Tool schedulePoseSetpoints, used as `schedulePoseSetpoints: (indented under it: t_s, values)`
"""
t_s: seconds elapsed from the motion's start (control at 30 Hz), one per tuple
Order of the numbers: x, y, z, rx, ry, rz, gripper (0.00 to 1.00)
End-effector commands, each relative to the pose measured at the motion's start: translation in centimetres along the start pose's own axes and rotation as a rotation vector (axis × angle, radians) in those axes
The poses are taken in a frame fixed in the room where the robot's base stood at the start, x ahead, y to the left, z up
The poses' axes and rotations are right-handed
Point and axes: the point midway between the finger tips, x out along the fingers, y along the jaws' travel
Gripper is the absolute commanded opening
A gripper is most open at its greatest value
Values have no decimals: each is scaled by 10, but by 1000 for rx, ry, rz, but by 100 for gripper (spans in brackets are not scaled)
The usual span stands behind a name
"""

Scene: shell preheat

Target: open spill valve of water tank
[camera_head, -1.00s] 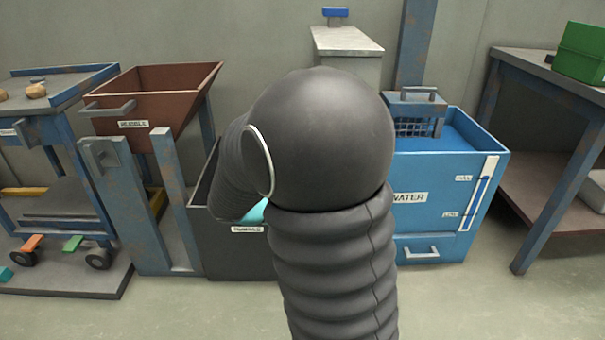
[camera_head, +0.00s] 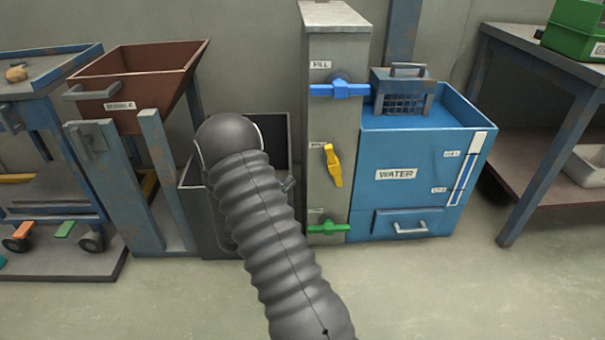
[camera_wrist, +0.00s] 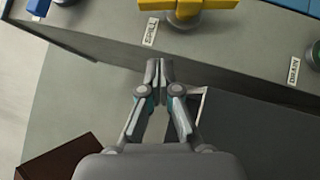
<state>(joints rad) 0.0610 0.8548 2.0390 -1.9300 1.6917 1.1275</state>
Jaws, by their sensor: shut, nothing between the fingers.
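The blue water tank (camera_head: 395,175) stands right of a grey valve column (camera_head: 335,110). The column has a blue handle (camera_head: 340,90) lying level beside the FILL label, a yellow handle (camera_head: 333,166) roughly upright in the middle, and a green handle (camera_head: 328,229) lying level at the bottom. In the wrist view the yellow handle (camera_wrist: 187,14) is at the top, cut by the edge, next to a label (camera_wrist: 150,32) that seems to read SPILL. My gripper (camera_wrist: 160,70) is shut and empty, below that label in the picture and apart from the handle. My arm hides part of the head view.
A dark open bin (camera_head: 205,215) stands left of the column, behind my arm. A brown hopper (camera_head: 135,85) on blue posts is further left. A wire basket (camera_head: 403,100) sits at the tank top. A table (camera_head: 545,65) stands right. The front floor is clear.

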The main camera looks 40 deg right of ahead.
Motion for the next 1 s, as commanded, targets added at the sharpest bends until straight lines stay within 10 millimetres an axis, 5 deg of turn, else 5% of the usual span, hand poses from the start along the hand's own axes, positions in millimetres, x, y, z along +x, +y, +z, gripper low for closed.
schedulePoseSetpoints:
  t_s: [0.5,1.0]
  values:
    - [93,1,3,0,-7,-1,0]
    - [119,0,30,-1,-2,-1,0]
